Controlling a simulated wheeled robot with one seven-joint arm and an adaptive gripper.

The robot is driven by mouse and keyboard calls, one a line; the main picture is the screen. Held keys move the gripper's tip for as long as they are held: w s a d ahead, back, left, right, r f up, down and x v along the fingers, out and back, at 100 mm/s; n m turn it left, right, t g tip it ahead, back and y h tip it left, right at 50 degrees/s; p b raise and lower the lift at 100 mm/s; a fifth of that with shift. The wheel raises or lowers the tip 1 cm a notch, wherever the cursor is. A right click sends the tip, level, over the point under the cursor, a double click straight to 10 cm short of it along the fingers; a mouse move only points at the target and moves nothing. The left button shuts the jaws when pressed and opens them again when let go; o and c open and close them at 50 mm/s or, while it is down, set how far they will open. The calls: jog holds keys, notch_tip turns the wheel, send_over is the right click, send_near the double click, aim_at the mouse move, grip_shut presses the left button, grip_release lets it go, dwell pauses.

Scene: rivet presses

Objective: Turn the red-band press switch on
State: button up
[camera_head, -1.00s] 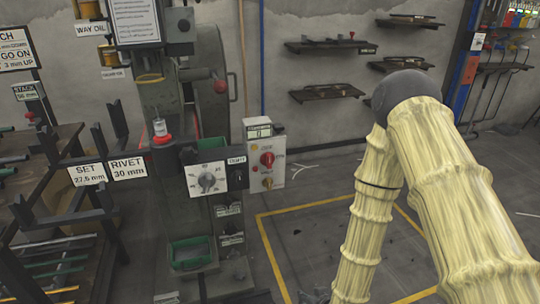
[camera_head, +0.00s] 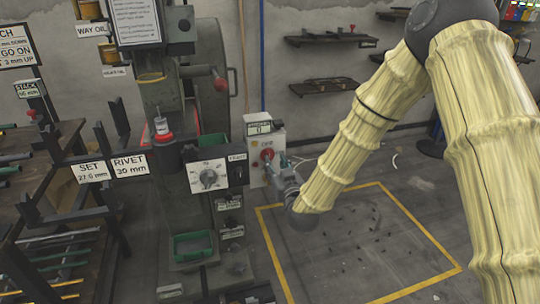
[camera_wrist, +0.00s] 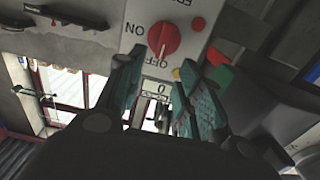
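The red rotary switch (camera_head: 267,154) is on the pale control box (camera_head: 255,175) at the right side of the press (camera_head: 155,95). The wrist view shows the red knob (camera_wrist: 163,38) large, with ON to its left and OFF below it. The knob's bar runs roughly up and down, in line with OFF. My gripper (camera_head: 273,166) is in front of the box, close to the knob. In the wrist view my gripper (camera_wrist: 163,62) has its teal fingers apart, with nothing between them; the knob lies just beyond the tips. Contact cannot be told.
A display (camera_head: 264,128) reading 0 tops the box. A black-and-white dial (camera_head: 208,177) is left of it. A red-knobbed lever (camera_head: 220,84) stands above. A green bin (camera_head: 192,246) sits low on the press. Yellow-lined floor (camera_head: 350,240) to the right is mostly clear.

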aim_at(270, 153)
jog(key=shift+x, duration=3.4)
grip_shut()
